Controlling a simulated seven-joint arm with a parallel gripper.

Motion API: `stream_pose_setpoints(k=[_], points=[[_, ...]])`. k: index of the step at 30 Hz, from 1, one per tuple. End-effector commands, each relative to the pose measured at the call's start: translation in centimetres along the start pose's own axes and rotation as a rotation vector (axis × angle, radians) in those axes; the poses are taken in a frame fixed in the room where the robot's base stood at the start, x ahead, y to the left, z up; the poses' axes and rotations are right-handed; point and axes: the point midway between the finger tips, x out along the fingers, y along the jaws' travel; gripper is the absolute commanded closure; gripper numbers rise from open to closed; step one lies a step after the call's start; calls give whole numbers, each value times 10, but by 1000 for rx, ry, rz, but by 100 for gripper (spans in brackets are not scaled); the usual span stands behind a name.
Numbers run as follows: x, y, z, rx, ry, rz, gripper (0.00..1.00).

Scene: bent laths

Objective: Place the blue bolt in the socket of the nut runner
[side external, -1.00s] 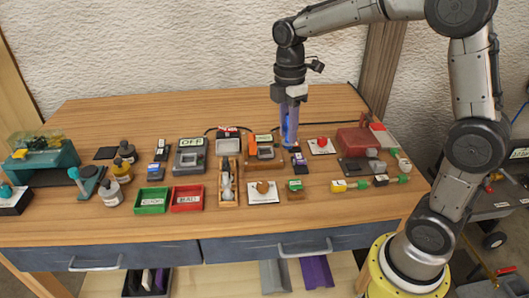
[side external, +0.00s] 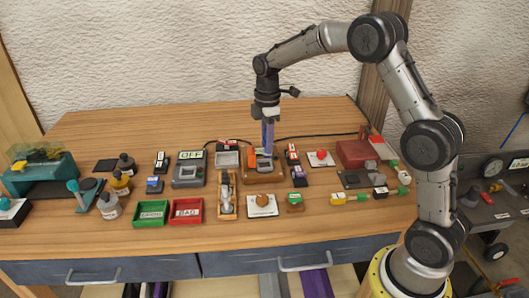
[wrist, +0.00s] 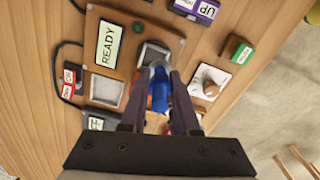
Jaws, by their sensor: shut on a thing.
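My gripper (side external: 268,147) is above the brown station (side external: 255,176) near the middle of the bench. In the wrist view, my gripper (wrist: 160,76) has its dark purple fingers shut on the blue bolt (wrist: 158,96). The bolt's far end overlaps the near edge of a grey square block (wrist: 153,53), which looks like the socket of the nut runner. I cannot tell whether bolt and block touch. The station carries a lit READY panel (wrist: 109,43) and a small green lamp (wrist: 137,27). In the side view the bolt is hard to make out between the fingers.
Left of the station are a grey tray (side external: 228,158) and a unit marked OFF (side external: 189,170). A white plate with a knob (side external: 262,205) and a green-topped block (side external: 295,202) stand in front. A red machine (side external: 358,151) is at the right. The bench's back is clear.

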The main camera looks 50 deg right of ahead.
Motion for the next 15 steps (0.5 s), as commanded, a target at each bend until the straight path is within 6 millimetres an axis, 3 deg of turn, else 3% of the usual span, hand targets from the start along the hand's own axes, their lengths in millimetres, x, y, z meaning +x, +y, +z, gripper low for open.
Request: stream_pose_setpoints(k=[7, 15], points=[[13, 11, -4, 0, 0, 1, 100], [44, 11, -4, 0, 0, 2, 100]])
